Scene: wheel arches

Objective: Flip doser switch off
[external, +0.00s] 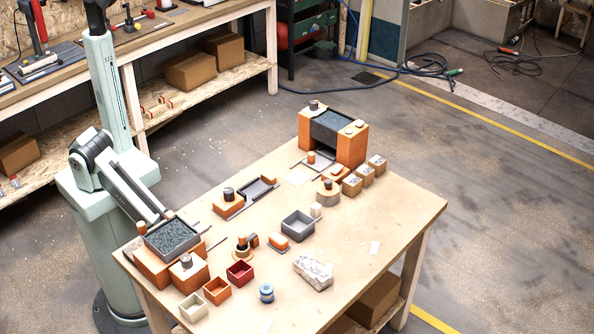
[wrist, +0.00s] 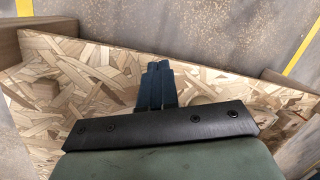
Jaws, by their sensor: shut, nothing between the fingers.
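My gripper (wrist: 155,86) shows in the wrist view with its dark fingers together and nothing between them, over an OSB board (wrist: 85,75). In the external view my arm runs down behind the near left of the table, and the gripper itself cannot be made out. I cannot tell which unit is the doser, and no switch position is readable. An orange unit with a dark tray of small grey pieces (external: 173,237) stands at the near left table corner. An orange block with a dark knob (external: 187,268) is beside it. An orange arch (external: 352,145) with a dark top stands at the far end.
The table (external: 385,228) also holds a grey bin (external: 298,224), a red bin (external: 240,273), an orange bin (external: 217,291), a cream bin (external: 193,308), a blue spool (external: 266,292) and a white lump (external: 313,271). The right side of the tabletop is mostly bare. A workbench (external: 200,25) stands behind.

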